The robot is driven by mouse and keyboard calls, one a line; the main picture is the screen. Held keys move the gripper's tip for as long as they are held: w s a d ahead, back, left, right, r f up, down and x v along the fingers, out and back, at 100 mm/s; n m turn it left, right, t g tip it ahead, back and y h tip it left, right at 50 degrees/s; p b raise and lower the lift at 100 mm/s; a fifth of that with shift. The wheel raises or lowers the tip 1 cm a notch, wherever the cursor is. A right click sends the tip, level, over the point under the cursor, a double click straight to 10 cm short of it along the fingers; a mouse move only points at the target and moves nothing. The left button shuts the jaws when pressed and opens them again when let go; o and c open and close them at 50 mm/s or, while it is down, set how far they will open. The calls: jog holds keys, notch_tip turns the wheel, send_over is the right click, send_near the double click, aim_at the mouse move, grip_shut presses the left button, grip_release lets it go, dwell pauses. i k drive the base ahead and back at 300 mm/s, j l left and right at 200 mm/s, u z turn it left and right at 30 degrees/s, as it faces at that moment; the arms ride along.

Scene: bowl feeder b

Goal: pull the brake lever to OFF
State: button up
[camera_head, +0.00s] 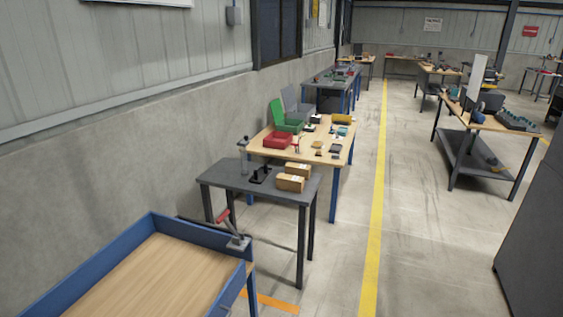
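A lever with a red grip (222,216) rises from a small grey bracket (238,243) at the far right corner of the blue-walled, wood-floored cart (178,227). Its grip leans up and to the left. It looks like the brake lever, but no ON or OFF marking can be read at this size. A second, black lever-like device (261,174) stands on the dark grey table (227,179) beyond the cart. My gripper is not in view.
Two cardboard boxes (291,182) sit on the dark table. A wooden workbench (332,156) behind it holds a red bin (277,140) and small parts. A concrete wall runs along the left. Open floor with a yellow line (374,240) lies to the right; a dark cabinet (535,230) borders it.

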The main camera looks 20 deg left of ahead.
aim_at(223, 217)
jog(key=i+j, duration=0.25)
jog(key=i, duration=0.15)
jog(key=i+j+u, duration=0.15)
jog(key=i+j, duration=0.15)
jog(key=i, duration=0.15)
jog(key=i+j, duration=0.2)
jog(key=i, duration=0.2)
jog(key=i+j+u, duration=0.1)
jog(key=i, duration=0.35)
jog(key=i+j+u, duration=0.1)
jog(key=i+j, duration=0.2)
jog(key=k+l, duration=0.1)
jog(key=k, duration=0.25)
jog(key=u, duration=0.4)
jog(key=i+l+u, duration=0.1)
jog(key=u, duration=0.25)
jog(key=l+u, duration=0.15)
jog(key=u, duration=0.25)
jog(key=l+u, duration=0.1)
jog(key=u, duration=0.25)
jog(key=i+u, duration=0.25)
jog(key=i+l, duration=0.05)
jog(key=i, duration=0.05)
